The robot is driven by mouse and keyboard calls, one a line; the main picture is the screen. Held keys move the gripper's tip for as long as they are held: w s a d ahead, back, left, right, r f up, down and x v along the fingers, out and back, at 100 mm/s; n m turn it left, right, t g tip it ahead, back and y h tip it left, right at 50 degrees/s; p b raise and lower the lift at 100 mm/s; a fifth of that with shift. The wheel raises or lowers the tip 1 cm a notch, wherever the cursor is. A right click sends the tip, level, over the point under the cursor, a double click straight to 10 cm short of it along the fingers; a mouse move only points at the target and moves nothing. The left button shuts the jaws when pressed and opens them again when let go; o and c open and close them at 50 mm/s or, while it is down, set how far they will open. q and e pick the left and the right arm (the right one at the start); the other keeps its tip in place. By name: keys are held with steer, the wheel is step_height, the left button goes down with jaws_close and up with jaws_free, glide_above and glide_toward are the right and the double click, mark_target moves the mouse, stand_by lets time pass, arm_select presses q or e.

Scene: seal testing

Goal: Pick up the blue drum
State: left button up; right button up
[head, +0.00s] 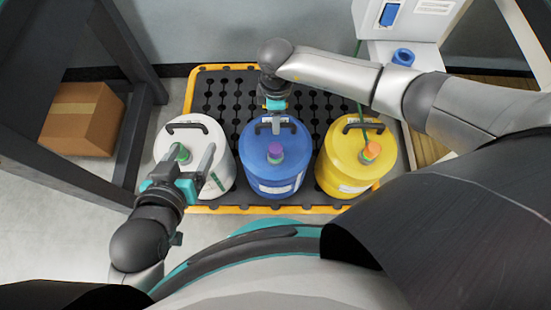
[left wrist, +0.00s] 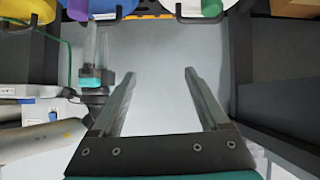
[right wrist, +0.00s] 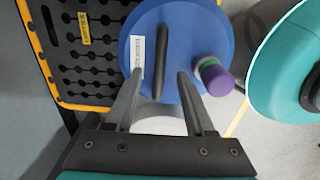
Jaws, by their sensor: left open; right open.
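The blue drum (head: 272,182) stands upright between two other drums, with a purple cap (head: 275,152) and a black carry handle on top. My right gripper (head: 276,126) is open over the handle at the drum's far side. In the right wrist view, the handle (right wrist: 161,50) lies between its two open fingers (right wrist: 160,76), on the blue drum's top (right wrist: 195,30); I cannot tell whether they touch it. My left gripper (head: 196,158) is open and empty above the white drum (head: 190,133). Its open fingers also show in the left wrist view (left wrist: 158,78).
A yellow drum (head: 340,165) with an orange cap stands close on the right. All three drums stand on a black grid pallet with a yellow rim (head: 230,67). A cardboard box (head: 82,118) sits in the dark frame at left. A white machine (head: 405,20) stands at back right.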

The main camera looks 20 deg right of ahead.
steer(key=shift+f+b, duration=0.4)
steer(key=shift+f, duration=0.2)
steer(key=shift+w+a+f+b, duration=0.1)
steer(key=shift+f+b, duration=0.75)
steer(key=shift+f, duration=0.15)
arm_select(q)
steer(key=shift+s+d+r+n+t+h, duration=0.15)
steer(key=shift+d+r+t+h, duration=0.35)
steer(key=shift+d+t, duration=0.35)
steer(key=shift+s+d+r+n+t+h, duration=0.1)
steer(key=shift+d+r+t+h, duration=0.35)
steer(key=shift+t, duration=0.55)
steer(key=shift+s+d+r+n+t+h, duration=0.15)
steer(key=shift+d+r+t+h, duration=0.2)
steer(key=shift+d+r+t, duration=0.5)
arm_select(e)
steer(key=shift+f, duration=0.4)
arm_select(q)
steer(key=shift+a+f, duration=0.1)
steer(key=shift+f, duration=0.15)
steer(key=shift+w, duration=0.1)
arm_select(e)
jaws_close()
